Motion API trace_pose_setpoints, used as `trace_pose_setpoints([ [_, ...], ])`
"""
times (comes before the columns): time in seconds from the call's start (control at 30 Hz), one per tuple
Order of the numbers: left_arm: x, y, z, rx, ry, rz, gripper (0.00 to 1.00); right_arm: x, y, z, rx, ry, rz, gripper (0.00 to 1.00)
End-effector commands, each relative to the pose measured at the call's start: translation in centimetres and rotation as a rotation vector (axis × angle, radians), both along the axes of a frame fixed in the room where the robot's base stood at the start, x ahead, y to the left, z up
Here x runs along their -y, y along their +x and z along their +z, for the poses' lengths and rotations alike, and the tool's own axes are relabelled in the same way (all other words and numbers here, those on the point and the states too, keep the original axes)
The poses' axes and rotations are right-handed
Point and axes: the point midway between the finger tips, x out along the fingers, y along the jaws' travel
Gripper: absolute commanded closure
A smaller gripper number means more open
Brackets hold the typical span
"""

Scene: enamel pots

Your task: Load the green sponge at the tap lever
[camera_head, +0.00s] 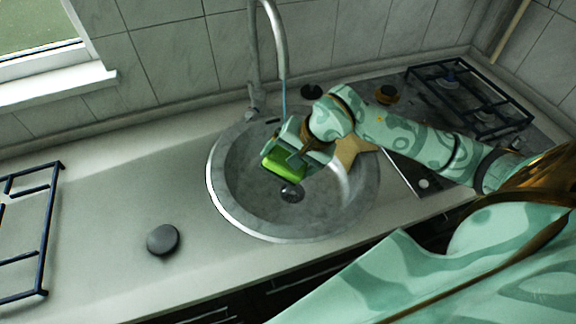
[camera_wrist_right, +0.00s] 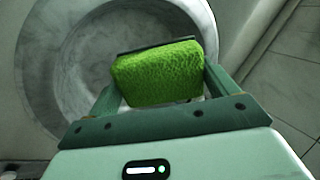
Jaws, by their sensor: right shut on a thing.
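The green sponge (camera_head: 283,165) is held by my right gripper (camera_head: 298,152) over the sink bowl (camera_head: 240,195). In the right wrist view the sponge (camera_wrist_right: 158,75) sits between the two fingers of the right gripper (camera_wrist_right: 160,88), which are shut on it. The tall metal tap (camera_head: 281,45) stands at the back of the sink. A thin bluish stream (camera_head: 284,97) runs down from its spout to behind or onto the right gripper. The tap's lever is hard to make out at the tap's base (camera_head: 256,112). My left gripper is not in view.
A dark grey stone-like disc (camera_head: 163,239) lies on the counter (camera_head: 110,215) left of the sink. A black rack (camera_head: 48,225) stands at the far left. A hob with black grates (camera_head: 470,95) is at the back right. The counter between rack and sink is mostly clear.

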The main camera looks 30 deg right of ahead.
Motion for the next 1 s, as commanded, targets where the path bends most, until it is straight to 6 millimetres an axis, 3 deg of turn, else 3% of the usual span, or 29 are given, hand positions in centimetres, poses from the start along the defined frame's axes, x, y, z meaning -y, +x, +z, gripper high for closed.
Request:
trace_pose_setpoints([
  [0.6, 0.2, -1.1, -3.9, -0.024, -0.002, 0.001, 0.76, 3.9, 6.2, -1.6, 0.001, -0.001, 0.002, 0.33],
  [1.0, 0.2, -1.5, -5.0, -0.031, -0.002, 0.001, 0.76, 5.1, 8.1, -1.9, 0.001, 0.001, 0.001, 0.33],
])
